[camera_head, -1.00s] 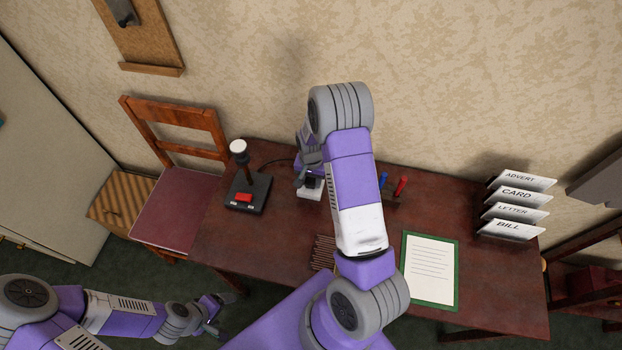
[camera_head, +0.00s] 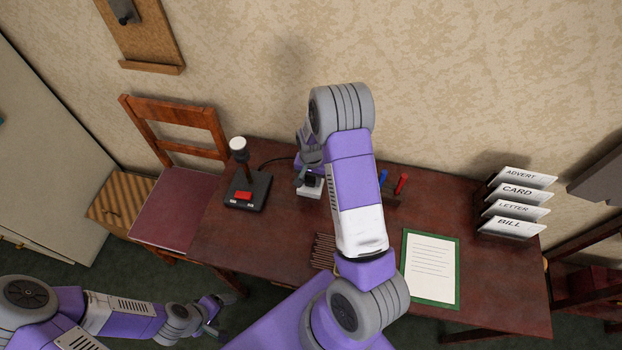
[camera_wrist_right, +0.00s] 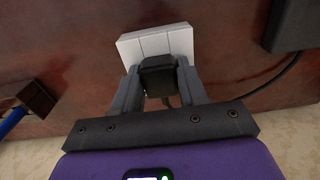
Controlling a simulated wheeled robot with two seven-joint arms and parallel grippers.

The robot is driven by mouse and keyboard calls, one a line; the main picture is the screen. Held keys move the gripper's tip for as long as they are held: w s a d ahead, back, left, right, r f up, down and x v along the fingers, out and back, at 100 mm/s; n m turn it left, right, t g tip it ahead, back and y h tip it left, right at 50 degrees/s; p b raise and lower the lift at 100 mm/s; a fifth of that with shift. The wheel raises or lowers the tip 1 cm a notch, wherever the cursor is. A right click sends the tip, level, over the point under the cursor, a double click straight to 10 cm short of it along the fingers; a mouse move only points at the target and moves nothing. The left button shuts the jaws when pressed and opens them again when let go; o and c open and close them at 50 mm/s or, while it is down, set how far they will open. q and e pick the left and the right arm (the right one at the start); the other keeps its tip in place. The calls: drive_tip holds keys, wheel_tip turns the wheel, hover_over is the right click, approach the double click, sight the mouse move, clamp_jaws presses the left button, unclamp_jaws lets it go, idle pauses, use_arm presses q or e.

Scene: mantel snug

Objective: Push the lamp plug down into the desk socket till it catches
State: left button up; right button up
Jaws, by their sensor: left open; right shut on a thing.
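The lamp plug (camera_wrist_right: 158,76) is a black block with a cable. My right gripper (camera_wrist_right: 158,78) is shut on it, one finger on each side. The white desk socket (camera_wrist_right: 152,38) lies right at the plug in the right wrist view; whether the plug is seated in it is hidden. In the head view the socket (camera_head: 309,190) shows on the desk, partly covered by my right arm. The lamp (camera_head: 246,180), with a dark base, red switch and white top, stands left of the socket. My left gripper (camera_head: 218,318) is open and empty, low at the left, off the desk.
The dark red desk (camera_head: 280,228) also holds a pen holder (camera_head: 391,197), a green-bordered paper (camera_head: 430,268), a slatted brown thing (camera_head: 323,251) and a letter rack (camera_head: 510,215). A wooden chair (camera_head: 180,190) stands at the desk's left end.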

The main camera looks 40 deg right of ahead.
sight(309, 178)
drive_tip(key=shift+s+a+f, duration=0.2)
drive_tip(key=shift+s+f, duration=0.2)
drive_tip(key=shift+f, duration=0.3)
drive_tip(key=o, duration=1.2)
drive_tip(key=shift+w, duration=0.1)
drive_tip(key=shift+o, duration=0.2)
drive_tip(key=shift+d, duration=0.1)
drive_tip(key=r, duration=0.3)
drive_tip(key=r+p, duration=0.1)
drive_tip(key=r, duration=0.2)
drive_tip(key=w+r, duration=0.1)
drive_tip(key=r, duration=0.2)
drive_tip(key=shift+p, duration=0.4)
